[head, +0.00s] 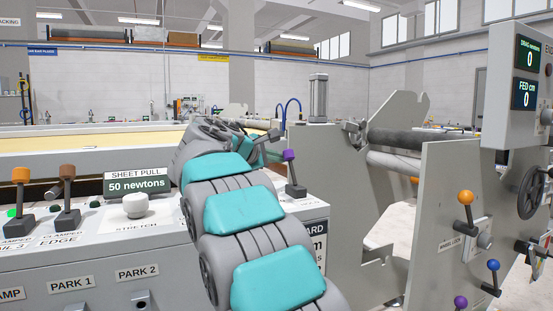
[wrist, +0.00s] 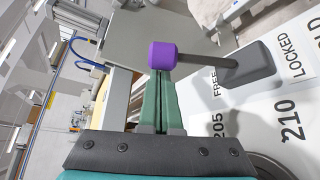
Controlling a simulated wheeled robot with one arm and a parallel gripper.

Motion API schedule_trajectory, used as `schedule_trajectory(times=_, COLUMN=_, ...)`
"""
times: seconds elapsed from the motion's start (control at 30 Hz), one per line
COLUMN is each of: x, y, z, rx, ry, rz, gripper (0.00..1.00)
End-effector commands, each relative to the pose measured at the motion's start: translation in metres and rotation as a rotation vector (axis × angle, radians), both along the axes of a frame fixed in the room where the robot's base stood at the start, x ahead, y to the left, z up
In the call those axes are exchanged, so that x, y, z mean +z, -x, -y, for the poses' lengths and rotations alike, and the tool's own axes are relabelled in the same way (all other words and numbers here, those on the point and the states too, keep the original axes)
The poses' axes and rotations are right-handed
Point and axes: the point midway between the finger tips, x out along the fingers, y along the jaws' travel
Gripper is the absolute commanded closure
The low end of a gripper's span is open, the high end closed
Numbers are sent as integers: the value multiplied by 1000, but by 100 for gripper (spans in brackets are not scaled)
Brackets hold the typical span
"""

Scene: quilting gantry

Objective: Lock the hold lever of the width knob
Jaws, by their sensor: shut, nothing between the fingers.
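The hold lever (wrist: 207,60) has a purple knob, a thin rod and a dark grey base. In the wrist view the rod points left from the base, on the side of the FREE label, away from the LOCKED label; its exact tilt is hard to tell. In the head view the lever (head: 291,172) stands near the console's right end. My gripper (wrist: 163,74) is shut and empty, its green fingertips right at the purple knob; I cannot tell if they touch. In the head view my gripper (head: 273,135) is just left of the knob. A grey round edge (wrist: 265,166), perhaps the width knob, shows beside the numbers 205 and 210.
A white knob (head: 135,206) and orange and brown levers (head: 68,188) stand on the console left of my arm. A grey plate (head: 345,200) rises behind the hold lever. A panel at right carries orange (head: 466,198), blue and purple levers.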

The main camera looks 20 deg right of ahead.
Motion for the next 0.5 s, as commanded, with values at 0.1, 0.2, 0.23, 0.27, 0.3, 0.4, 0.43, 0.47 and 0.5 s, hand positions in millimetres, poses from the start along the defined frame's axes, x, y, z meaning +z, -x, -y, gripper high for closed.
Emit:
schedule_trajectory(times=0.1, x=-1, y=1, z=0, rx=0, ry=1, rz=13, gripper=100)
schedule_trajectory(times=0.2, x=0, y=3, z=0, rx=0, ry=1, rz=38, gripper=100)
schedule_trajectory(times=0.23, x=0, y=4, z=0, rx=1, ry=0, rz=45, gripper=100)
schedule_trajectory(times=0.27, x=1, y=4, z=0, rx=1, ry=0, rz=49, gripper=100)
schedule_trajectory(times=0.3, x=2, y=4, z=0, rx=0, ry=-2, rz=55, gripper=100)
schedule_trajectory(times=0.4, x=2, y=5, z=1, rx=0, ry=-2, rz=68, gripper=100)
schedule_trajectory(times=0.43, x=2, y=6, z=1, rx=0, ry=-3, rz=72, gripper=100)
schedule_trajectory(times=0.47, x=2, y=6, z=1, rx=0, ry=-3, rz=76, gripper=100)
schedule_trajectory(times=0.5, x=2, y=6, z=1, rx=0, ry=-3, rz=82, gripper=100)
